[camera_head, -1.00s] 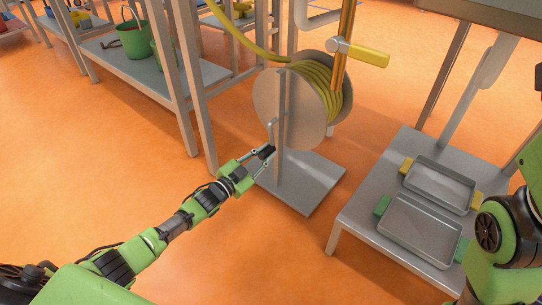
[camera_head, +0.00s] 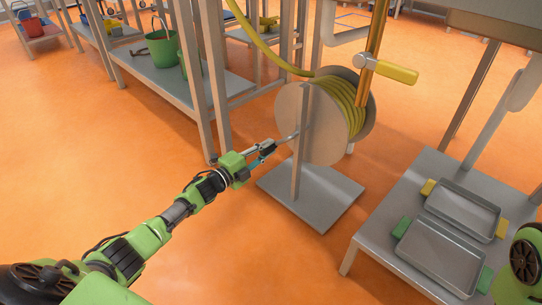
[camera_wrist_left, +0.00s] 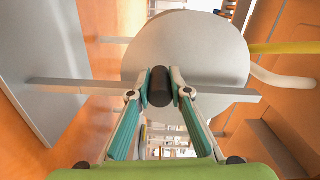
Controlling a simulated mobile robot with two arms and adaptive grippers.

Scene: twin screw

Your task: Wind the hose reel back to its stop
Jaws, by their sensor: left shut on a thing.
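The hose reel stands right of centre in the head view, with a grey disc side (camera_head: 322,135) and yellow hose (camera_head: 347,103) wound on it. It sits on a grey post (camera_head: 298,172) over a flat base plate (camera_head: 325,205). My left gripper (camera_head: 266,150) is at the near side of the disc. In the left wrist view, its two fingers (camera_wrist_left: 160,88) are closed on either side of the black crank grip (camera_wrist_left: 159,88), in front of the disc (camera_wrist_left: 210,50). My right gripper is out of view.
A low grey table (camera_head: 385,225) with two metal trays (camera_head: 440,258) stands at the right. A shelf rack (camera_head: 160,75) with green buckets is at the left. The orange floor in front is open.

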